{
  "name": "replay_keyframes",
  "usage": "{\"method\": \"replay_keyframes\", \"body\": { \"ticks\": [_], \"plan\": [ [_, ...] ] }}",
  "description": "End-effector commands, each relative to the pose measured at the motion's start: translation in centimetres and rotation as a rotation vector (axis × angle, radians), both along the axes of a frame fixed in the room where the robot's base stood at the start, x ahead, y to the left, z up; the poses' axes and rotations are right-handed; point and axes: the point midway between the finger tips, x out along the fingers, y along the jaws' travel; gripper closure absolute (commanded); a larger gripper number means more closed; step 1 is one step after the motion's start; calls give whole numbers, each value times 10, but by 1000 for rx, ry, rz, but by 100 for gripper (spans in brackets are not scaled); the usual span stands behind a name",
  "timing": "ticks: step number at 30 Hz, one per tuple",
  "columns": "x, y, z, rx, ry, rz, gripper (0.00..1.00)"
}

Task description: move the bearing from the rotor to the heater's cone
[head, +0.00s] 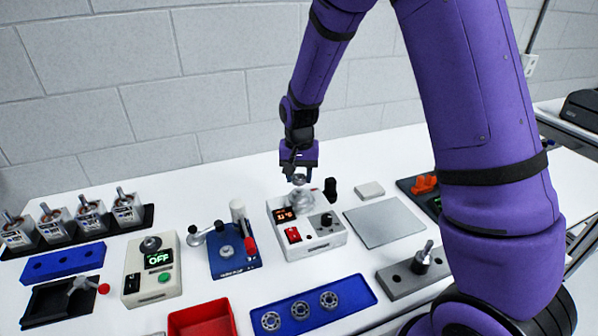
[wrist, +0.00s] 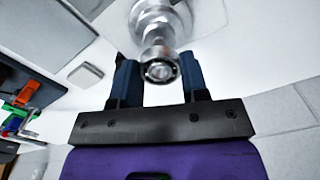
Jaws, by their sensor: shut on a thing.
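The heater (head: 306,240) is a white box with a red lit display, a red switch and a dark knob. Its silver cone (head: 300,190) stands on top; the cone also shows in the wrist view (wrist: 157,22). My gripper (head: 299,176) is over the cone, pointing down. In the wrist view, my gripper (wrist: 160,85) has its two blue fingers either side of a small metal bearing (wrist: 160,71) and is shut on it. The bearing lines up with the cone's tip; I cannot tell whether they touch. A rotor-like shaft part (head: 422,258) stands in a grey block at the right.
A blue tray with several bearings (head: 329,300) and a red bin (head: 203,320) lie in front. A blue pump (head: 233,255) stands left of the heater, a grey plate (head: 384,222) right. A dark cylinder (head: 330,190) stands close behind the heater.

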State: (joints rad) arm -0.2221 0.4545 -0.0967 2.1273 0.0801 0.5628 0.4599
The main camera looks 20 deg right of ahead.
Motion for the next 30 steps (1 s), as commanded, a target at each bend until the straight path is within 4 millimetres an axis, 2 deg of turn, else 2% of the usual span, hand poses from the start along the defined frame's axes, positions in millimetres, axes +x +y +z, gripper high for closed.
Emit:
{"method": "replay_keyframes", "body": {
  "ticks": [20,30],
  "plan": [
    [0,0,-17,0,0,0,83],
    [0,0,-18,0,0,0,83]
  ]
}}
